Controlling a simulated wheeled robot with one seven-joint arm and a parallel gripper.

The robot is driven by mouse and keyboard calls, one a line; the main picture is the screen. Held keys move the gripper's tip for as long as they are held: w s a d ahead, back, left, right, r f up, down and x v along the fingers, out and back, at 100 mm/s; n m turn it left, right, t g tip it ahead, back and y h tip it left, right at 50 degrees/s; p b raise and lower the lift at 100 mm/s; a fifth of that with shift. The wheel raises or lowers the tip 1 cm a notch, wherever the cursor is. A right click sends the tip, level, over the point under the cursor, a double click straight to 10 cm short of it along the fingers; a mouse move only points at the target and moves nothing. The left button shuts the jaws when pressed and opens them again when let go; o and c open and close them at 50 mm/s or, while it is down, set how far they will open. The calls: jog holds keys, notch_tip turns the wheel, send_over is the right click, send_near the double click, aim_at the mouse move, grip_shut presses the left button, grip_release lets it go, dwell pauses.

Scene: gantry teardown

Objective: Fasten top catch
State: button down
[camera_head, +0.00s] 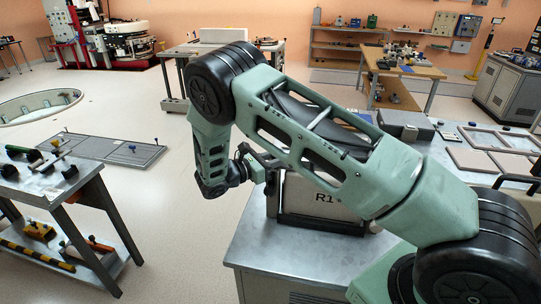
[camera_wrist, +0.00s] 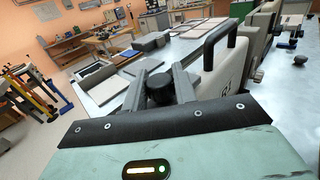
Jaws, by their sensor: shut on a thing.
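A grey-beige case marked R1 (camera_head: 318,196) stands on a metal-topped bench (camera_head: 262,240) in the head view. My arm hides its upper part. In the wrist view the case (camera_wrist: 224,70) is right of my gripper, with a black handle (camera_wrist: 221,42). My gripper (camera_wrist: 160,84) is shut on a round black knob (camera_wrist: 160,93), which sits between its two grey fingers. In the head view the gripper (camera_head: 268,168) is at the case's upper left side, partly hidden. I cannot tell whether the knob is the top catch or whether it is fastened.
Flat framed panels (camera_head: 482,160) lie on the bench top to the right. A tool table (camera_head: 45,178) with a lower shelf stands at the left. Open floor (camera_head: 170,215) lies between that table and the bench. A wooden workbench (camera_head: 405,70) stands farther back.

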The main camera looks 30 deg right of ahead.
jog(key=shift+s+d, duration=0.15)
jog(key=c, duration=1.1)
grip_release()
jog(key=shift+d, duration=0.1)
jog(key=shift+a+f, duration=0.1)
jog(key=shift+a, duration=0.35)
jog(key=a+b, duration=0.6)
jog(key=a, duration=1)
jog(key=shift+a, duration=0.35)
